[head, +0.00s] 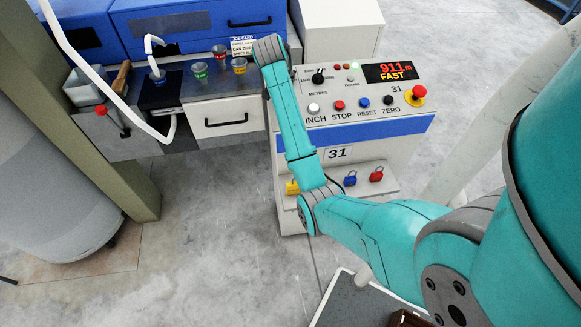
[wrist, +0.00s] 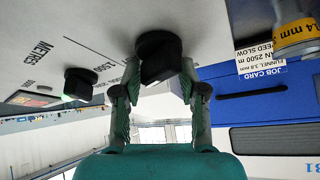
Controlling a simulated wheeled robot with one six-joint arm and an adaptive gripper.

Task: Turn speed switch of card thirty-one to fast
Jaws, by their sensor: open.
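The console of card 31 (head: 355,135) stands in the middle of the head view. Its display (head: 390,71) reads 911 m and FAST. A black knob (head: 318,76) sits above the word METRES; it also shows in the wrist view (wrist: 80,84), with numbers around it. A second black knob (wrist: 158,58) is between the fingers of my gripper (wrist: 160,94), one finger on each side. My gripper is open; I cannot tell whether the fingers touch the knob. My arm hides this knob in the head view, and its labels do not show.
Buttons, including INCH (head: 313,108) and STOP (head: 339,105), line the console front, with a red emergency knob (head: 418,92) at right. Coloured padlocks hang below. A job card (wrist: 262,62) reading SPEED SLOW is near the gripper. A bench (head: 185,95) with coloured funnels stands left.

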